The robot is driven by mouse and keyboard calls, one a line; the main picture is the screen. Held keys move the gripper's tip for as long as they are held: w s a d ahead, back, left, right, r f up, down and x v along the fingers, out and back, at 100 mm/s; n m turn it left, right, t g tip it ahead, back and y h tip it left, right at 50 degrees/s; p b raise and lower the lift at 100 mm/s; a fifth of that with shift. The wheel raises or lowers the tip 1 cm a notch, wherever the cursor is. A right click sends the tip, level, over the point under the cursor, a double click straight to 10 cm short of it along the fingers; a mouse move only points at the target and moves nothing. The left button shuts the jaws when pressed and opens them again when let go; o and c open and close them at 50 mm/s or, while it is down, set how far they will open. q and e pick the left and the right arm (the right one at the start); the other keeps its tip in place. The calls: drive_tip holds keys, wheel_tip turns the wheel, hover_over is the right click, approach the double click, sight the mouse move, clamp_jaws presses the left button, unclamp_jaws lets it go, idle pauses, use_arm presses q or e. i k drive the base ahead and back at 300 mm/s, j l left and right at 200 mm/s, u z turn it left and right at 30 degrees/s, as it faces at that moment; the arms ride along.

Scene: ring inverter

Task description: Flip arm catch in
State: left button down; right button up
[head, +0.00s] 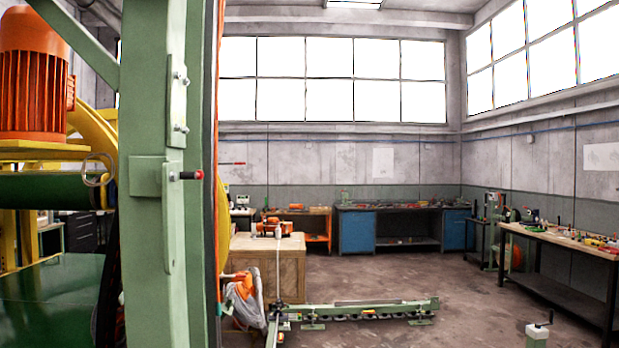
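A small catch with a red knob (192,175) and a dark shank sticks out to the right from a green plate on the tall green machine column (147,235) at the left. It looks like the arm catch, but I cannot be sure. A flat green bar (175,110) with bolts runs upright on the column beside it. A thin metal ring (98,170) hangs to the left of the column. Neither of my grippers shows in the head view, and nothing visible touches the catch.
An orange motor (33,75) sits on the machine at the left. A low green rail frame (360,311) lies on the floor ahead, near a wooden crate (283,262). A crank-topped post (538,332) stands at the lower right. Workbenches (560,240) line the walls; mid-right floor is clear.

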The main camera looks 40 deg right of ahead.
sight(199, 175)
drive_tip(key=z, duration=0.7)
drive_tip(key=i+l+u, duration=0.2)
drive_tip(key=i+l, duration=0.65)
drive_tip(key=i+l+u, duration=0.15)
drive_tip(key=i+l, duration=0.8)
drive_tip(key=l, duration=0.1)
